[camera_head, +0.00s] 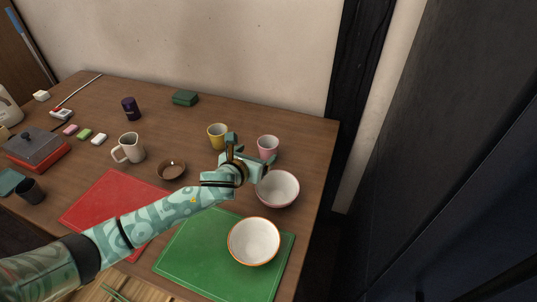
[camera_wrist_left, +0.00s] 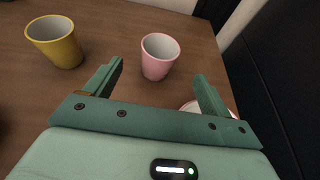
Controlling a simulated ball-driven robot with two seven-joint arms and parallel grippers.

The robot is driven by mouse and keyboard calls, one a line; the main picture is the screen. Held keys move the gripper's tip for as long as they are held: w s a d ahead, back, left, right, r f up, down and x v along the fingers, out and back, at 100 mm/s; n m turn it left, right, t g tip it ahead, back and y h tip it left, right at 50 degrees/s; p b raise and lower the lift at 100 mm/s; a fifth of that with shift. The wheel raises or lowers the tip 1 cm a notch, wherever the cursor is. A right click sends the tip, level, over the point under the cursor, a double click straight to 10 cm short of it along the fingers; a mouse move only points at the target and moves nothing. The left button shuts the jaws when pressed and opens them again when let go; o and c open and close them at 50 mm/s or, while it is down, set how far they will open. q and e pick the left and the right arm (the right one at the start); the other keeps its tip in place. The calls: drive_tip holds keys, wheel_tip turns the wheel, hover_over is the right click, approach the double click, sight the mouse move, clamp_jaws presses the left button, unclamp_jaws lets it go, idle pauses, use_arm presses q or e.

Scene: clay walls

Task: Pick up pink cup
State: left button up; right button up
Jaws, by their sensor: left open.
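The pink cup (camera_head: 268,146) stands upright on the wooden table near its right side, just beyond my left gripper (camera_head: 251,153). In the left wrist view the pink cup (camera_wrist_left: 157,60) is ahead of the fingertips, roughly between their lines, and apart from them. My left gripper (camera_wrist_left: 159,72) is open and empty, with its two green fingers spread. My right gripper is not in view.
A yellow cup (camera_head: 217,135) stands left of the pink cup. A pink bowl (camera_head: 278,188) sits close by my left gripper, and an orange-rimmed bowl (camera_head: 254,241) is on the green mat (camera_head: 185,258). The table's right edge is near the pink cup.

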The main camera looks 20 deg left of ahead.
sight(271, 141)
use_arm(q)
drive_tip(key=b+x, duration=0.1)
drive_tip(key=x, duration=0.2)
drive_tip(key=shift+f, duration=0.15)
drive_tip(key=shift+w, duration=0.15)
drive_tip(key=b+x, duration=0.3)
drive_tip(key=x, duration=0.2)
drive_tip(key=shift+f+b, duration=0.1)
drive_tip(key=shift+b, duration=0.2)
drive_tip(key=shift+w, duration=0.2)
drive_tip(key=shift+s+r, duration=0.1)
drive_tip(key=shift+r, duration=0.2)
drive_tip(key=c, duration=1.1)
drive_tip(key=shift+o, duration=0.2)
